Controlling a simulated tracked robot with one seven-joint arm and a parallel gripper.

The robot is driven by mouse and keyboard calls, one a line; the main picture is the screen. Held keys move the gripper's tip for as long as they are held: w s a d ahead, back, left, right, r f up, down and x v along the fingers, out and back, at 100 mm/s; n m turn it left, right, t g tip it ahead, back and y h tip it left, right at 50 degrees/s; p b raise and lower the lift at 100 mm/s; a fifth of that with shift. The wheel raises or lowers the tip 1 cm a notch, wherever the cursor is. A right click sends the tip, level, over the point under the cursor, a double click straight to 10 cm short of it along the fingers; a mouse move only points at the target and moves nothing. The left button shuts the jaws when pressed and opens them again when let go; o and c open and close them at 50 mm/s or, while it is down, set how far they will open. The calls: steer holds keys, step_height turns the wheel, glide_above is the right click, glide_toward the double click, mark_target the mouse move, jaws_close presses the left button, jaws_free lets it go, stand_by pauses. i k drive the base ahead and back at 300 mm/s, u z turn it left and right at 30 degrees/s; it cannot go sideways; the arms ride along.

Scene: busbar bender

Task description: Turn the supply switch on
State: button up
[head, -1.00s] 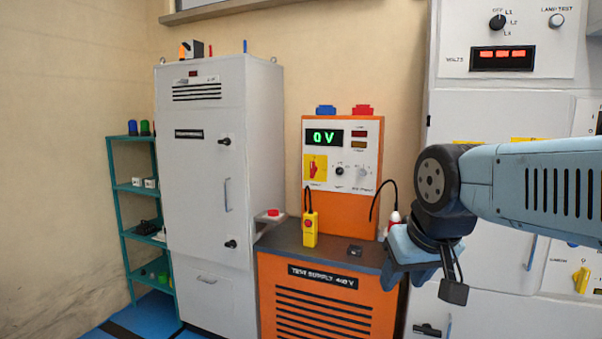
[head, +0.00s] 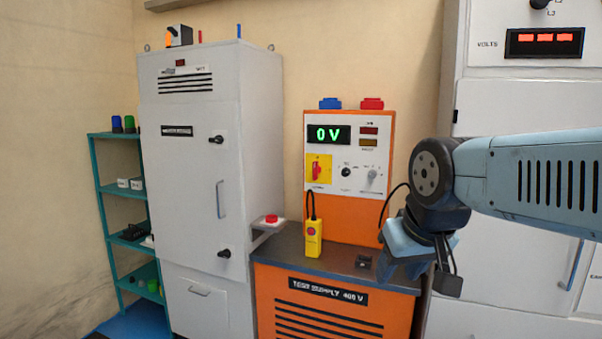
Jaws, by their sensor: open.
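The orange test supply unit (head: 345,318) stands in the middle of the head view, with an upright panel at its back. The supply switch (head: 317,171) is a red handle on a yellow plate at the panel's lower left, and the handle stands about upright. The display (head: 328,134) above it reads 0 V in green. My gripper (head: 447,285) hangs to the right of the panel, in front of the unit's right end. It is open and apart from the switch. My arm hides the panel's right surroundings.
A yellow pendant (head: 313,239) with a red button stands on the unit's dark top (head: 340,262). A grey cabinet (head: 190,160) with a red push button (head: 270,219) beside it is at left. A teal shelf (head: 110,190) stands further left. White cabinets are behind my arm.

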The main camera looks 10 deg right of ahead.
mark_target(317, 169)
steer(key=u, duration=0.05)
steer(key=i, duration=0.3)
steer(key=z, duration=0.15)
steer(key=k, duration=1.1)
steer(key=u, duration=0.6)
steer(key=i, duration=2.05)
steer(key=z, duration=0.4)
